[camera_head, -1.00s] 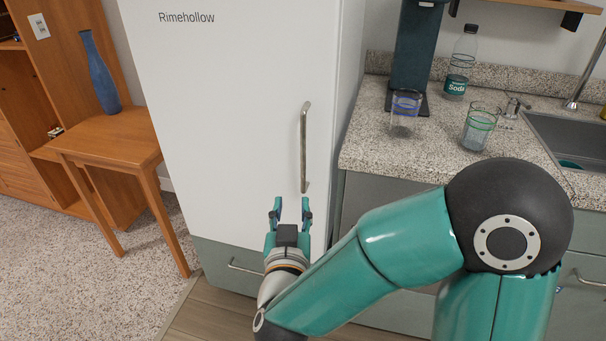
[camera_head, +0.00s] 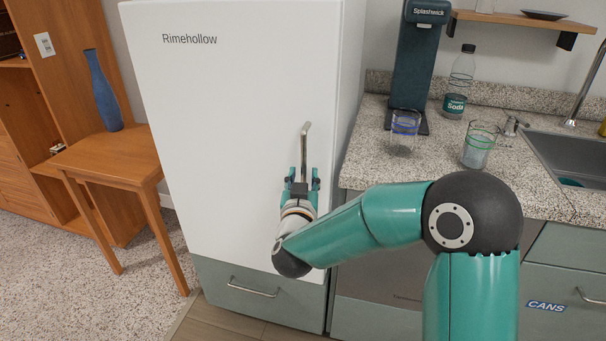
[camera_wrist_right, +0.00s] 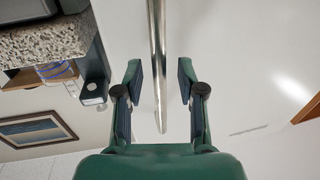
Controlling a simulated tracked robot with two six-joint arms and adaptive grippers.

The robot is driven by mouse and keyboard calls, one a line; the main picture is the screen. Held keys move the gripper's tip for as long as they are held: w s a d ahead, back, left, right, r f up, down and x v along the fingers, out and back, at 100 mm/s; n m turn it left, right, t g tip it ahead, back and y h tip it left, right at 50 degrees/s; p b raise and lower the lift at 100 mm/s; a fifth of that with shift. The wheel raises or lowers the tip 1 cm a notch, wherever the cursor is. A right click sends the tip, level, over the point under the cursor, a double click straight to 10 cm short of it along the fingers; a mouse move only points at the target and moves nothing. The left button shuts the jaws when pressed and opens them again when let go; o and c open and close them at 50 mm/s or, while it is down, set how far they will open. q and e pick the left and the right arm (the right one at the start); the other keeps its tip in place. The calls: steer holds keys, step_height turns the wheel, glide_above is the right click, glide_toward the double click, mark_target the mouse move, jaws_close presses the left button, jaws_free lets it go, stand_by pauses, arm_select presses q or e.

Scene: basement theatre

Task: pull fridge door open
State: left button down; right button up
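The white fridge door (camera_head: 230,110) is shut, with the word Rimehollow near its top. Its vertical metal handle (camera_head: 306,148) is on the right side of the door. My right gripper (camera_head: 303,176) is at the lower part of the handle, which partly hides behind it. In the right wrist view, the handle (camera_wrist_right: 158,60) runs between the two spread fingers of the gripper (camera_wrist_right: 160,85), with a gap on both sides. The gripper is open. My left gripper is not in view.
A granite counter (camera_head: 365,165) with glasses (camera_head: 479,148), a soda bottle (camera_head: 459,85) and a dark dispenser (camera_head: 416,60) stands right of the fridge. A wooden table (camera_head: 110,157) with a blue vase (camera_head: 103,92) is at left. Speckled floor is free at lower left.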

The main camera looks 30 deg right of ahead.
steer(key=shift+w+d, duration=0.4)
steer(key=shift+w, duration=0.05)
jaws_close()
